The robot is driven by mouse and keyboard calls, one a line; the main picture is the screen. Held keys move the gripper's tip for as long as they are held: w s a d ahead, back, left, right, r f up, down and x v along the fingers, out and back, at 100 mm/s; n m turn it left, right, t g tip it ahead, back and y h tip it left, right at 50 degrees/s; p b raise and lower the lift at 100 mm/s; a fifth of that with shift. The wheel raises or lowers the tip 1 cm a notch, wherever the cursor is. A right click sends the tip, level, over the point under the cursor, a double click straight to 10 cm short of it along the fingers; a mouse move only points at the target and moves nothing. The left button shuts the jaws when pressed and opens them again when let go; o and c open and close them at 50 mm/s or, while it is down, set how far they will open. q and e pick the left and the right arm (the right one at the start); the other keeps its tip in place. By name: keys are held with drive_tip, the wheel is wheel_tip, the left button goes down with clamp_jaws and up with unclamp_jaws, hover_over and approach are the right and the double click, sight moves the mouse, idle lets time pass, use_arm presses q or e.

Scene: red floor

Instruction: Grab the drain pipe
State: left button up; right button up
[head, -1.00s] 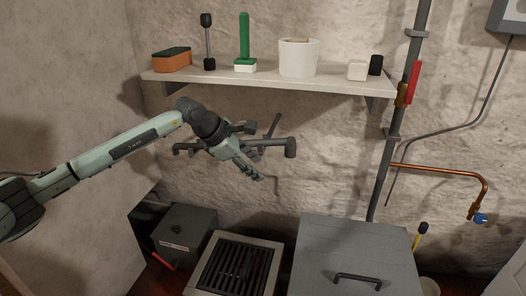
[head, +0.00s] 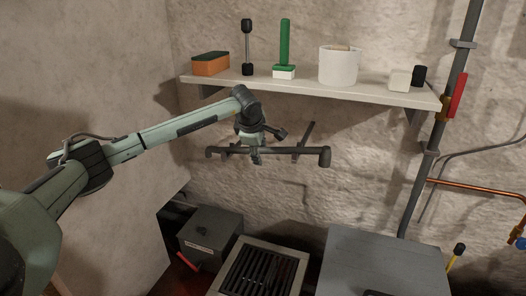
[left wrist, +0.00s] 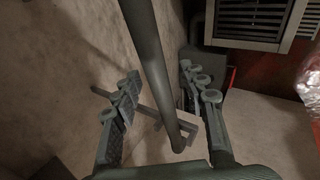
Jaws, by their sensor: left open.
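The drain pipe (head: 290,152) is a dark grey horizontal pipe with thicker ends, in front of the wall below the shelf. My left gripper (head: 256,160) is at its middle-left part, pointing down from above. In the left wrist view, the pipe (left wrist: 152,50) runs between the two spread fingers of my left gripper (left wrist: 159,73). The gripper is open, and I cannot tell whether a finger touches the pipe. My wrist and fingers hide part of the pipe in the head view. My right gripper is not in view.
A shelf (head: 310,89) above holds a sponge (head: 211,63), a green-handled brush (head: 285,45) and a white pot (head: 339,66). A vertical pipe with a red handle (head: 457,95) stands right. Below are a grey box (head: 208,233), a grate (head: 258,270) and a lidded chest (head: 385,262).

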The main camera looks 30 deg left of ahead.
use_arm(q)
drive_tip(key=shift+f, duration=0.1)
clamp_jaws()
drive_tip(key=shift+w, duration=0.1)
idle(0.4)
